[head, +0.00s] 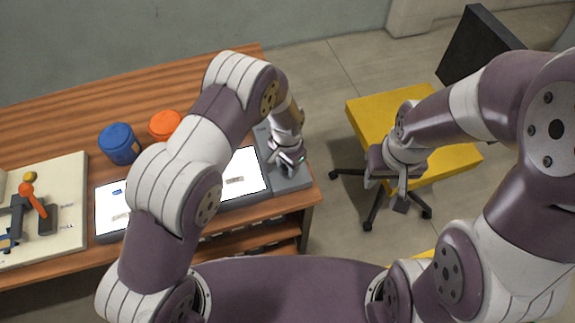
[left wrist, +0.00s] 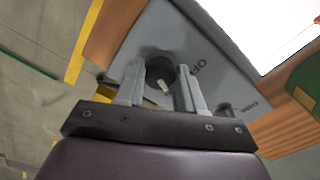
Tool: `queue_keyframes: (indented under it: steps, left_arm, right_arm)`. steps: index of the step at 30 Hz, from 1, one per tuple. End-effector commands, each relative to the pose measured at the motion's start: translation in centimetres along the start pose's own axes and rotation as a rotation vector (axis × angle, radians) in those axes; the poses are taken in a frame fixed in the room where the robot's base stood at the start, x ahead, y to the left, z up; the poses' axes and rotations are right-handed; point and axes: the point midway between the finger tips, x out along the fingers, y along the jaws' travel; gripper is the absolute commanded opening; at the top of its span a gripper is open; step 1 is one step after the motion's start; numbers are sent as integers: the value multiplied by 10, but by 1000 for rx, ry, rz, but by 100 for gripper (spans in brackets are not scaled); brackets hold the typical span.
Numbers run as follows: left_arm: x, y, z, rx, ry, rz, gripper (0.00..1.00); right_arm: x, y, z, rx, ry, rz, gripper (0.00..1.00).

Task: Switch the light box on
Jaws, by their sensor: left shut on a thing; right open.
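The light box (head: 245,163) lies on the wooden table, its panel bright white with small pieces on it. My left arm hides its middle. Its grey control end (head: 293,181) is at the right; in the left wrist view this grey plate (left wrist: 213,82) bears partly visible lettering, including "OF". A dark round knob (left wrist: 160,66) with a pale mark sits between the fingers of my left gripper (left wrist: 160,88). That gripper is shut on the knob; in the head view the left gripper (head: 290,160) hides it. My right gripper (head: 401,193) is open and empty, in front of the yellow chair.
A blue jar (head: 120,144) and an orange jar (head: 164,124) stand behind the light box. A pale board (head: 70,184) with a splicer-like device is at the left. The yellow chair (head: 375,115) stands on the floor right of the table (head: 60,115).

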Motion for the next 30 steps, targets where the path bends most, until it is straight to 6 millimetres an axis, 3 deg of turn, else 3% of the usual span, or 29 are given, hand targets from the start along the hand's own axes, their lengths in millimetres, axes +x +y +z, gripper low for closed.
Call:
queue_keyframes:
  steps: [9, 24, 25, 27, 30]
  left_arm:
    - [-1, -1, 0, 103, 1, 0, 7]
    - [-1, -1, -1, 122, 1, -1, 7]
    - [-1, -1, -1, 122, 1, -1, 40]
    - [-1, -1, -1, 121, 1, -1, 63]
    - [-1, -1, 0, 121, 1, -1, 63]
  right_arm:
    - [4, 0, 0, 0, 0, 0, 43]
    - [4, 0, 0, 0, 0, 0, 43]
    - [4, 0, 0, 0, 0, 0, 43]
    - [4, 0, 0, 0, 0, 0, 43]
    - [4, 0, 0, 0, 0, 0, 43]
